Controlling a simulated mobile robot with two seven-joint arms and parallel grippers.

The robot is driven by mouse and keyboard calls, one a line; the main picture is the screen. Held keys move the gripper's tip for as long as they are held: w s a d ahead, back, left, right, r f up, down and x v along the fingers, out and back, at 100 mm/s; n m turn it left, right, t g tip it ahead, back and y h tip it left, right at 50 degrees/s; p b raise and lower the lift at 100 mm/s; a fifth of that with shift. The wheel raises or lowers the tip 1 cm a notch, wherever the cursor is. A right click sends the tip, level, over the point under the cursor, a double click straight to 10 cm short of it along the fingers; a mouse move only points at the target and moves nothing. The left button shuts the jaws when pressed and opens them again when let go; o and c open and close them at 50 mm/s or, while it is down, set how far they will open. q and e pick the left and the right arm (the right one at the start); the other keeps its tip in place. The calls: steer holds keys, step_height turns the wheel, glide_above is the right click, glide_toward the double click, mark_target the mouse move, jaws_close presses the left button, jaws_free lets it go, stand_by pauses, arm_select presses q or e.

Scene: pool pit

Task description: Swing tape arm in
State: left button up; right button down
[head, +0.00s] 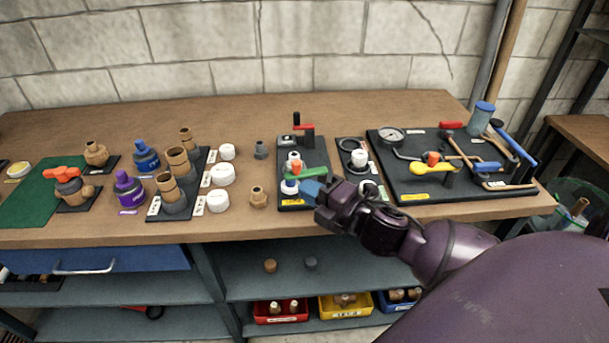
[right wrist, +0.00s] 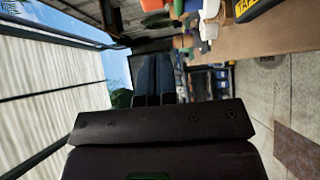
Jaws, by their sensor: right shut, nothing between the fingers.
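A black tape board (head: 318,155) stands near the table's front edge, with a yellow label that reads "TAPE" in part in the right wrist view (right wrist: 246,8). On it are a green arm (head: 311,173), which appears to be the tape arm, an orange part (head: 296,166), white and blue round pieces, and a red handle (head: 303,127) at the back. The green arm points right, just above my fingertips in the head view. My left gripper is out of view.
A larger black board (head: 440,185) with a gauge, a yellow handle and pipes lies to the right, behind my right arm. A narrow board (head: 352,145) with rings stands between. White caps (head: 222,174) and brown fittings stand left. Bare table lies behind the boards.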

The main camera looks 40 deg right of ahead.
mark_target(305, 175)
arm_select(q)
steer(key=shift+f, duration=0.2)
arm_select(e)
steer(key=shift+w+d, duration=0.3)
steer(key=shift+w, duration=0.4)
steer(key=shift+w+d, duration=0.3)
steer(key=shift+w, duration=0.45)
steer(key=shift+w+d, duration=0.3)
steer(key=shift+w, duration=0.4)
